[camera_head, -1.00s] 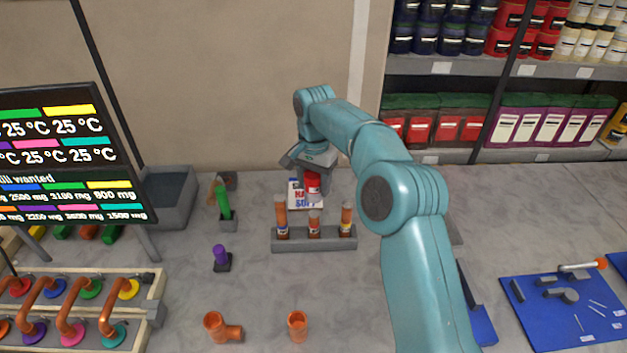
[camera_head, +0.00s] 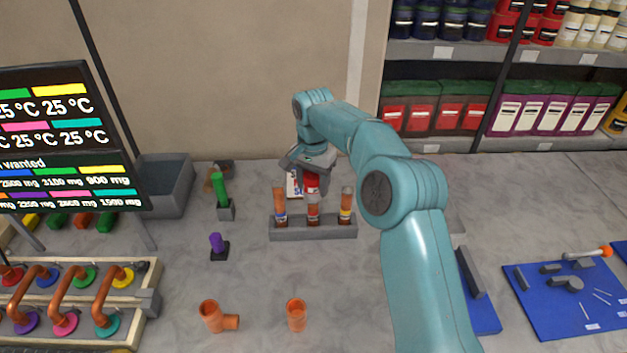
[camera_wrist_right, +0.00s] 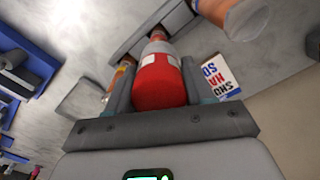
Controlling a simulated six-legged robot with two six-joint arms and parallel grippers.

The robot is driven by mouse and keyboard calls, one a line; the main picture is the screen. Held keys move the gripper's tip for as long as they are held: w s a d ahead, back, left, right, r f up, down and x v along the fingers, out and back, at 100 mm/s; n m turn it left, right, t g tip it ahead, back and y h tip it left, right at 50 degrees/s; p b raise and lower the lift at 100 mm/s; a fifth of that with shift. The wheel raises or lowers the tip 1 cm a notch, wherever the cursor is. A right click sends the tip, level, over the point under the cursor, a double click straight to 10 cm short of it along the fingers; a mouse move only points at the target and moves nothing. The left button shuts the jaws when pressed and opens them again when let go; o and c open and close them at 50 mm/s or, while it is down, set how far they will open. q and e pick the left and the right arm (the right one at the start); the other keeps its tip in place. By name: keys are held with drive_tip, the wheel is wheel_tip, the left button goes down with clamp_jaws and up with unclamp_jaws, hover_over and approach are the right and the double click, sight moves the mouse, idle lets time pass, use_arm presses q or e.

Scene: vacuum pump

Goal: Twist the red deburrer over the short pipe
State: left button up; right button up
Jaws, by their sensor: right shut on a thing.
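My right gripper (camera_head: 311,184) is shut on the red deburrer (camera_head: 311,180) above the rack (camera_head: 290,235). The deburrer also shows as a red cylinder between the fingers in the right wrist view (camera_wrist_right: 160,82). Directly under it, the short copper pipe (camera_head: 313,212) stands upright in the rack's middle place. The deburrer's lower end meets or nearly meets the pipe's top; I cannot tell how far it sits over it. Taller pipes stand to the left (camera_head: 280,205) and right (camera_head: 346,205) of it. My left gripper is not in view.
A green-handled tool (camera_head: 221,190) and a purple one (camera_head: 217,245) stand in small holders to the left. A copper tee (camera_head: 212,317) and another fitting (camera_head: 296,317) lie in front. A white box (camera_head: 293,184) is behind the rack. A blue mat (camera_head: 550,320) with tools is at right.

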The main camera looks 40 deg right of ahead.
drive_tip(key=shift+s+f+b, duration=0.15)
drive_tip(key=shift+f+b, duration=0.25)
drive_tip(key=shift+f, duration=0.4)
drive_tip(key=shift+f+b, duration=0.35)
drive_tip(key=shift+f, duration=0.8)
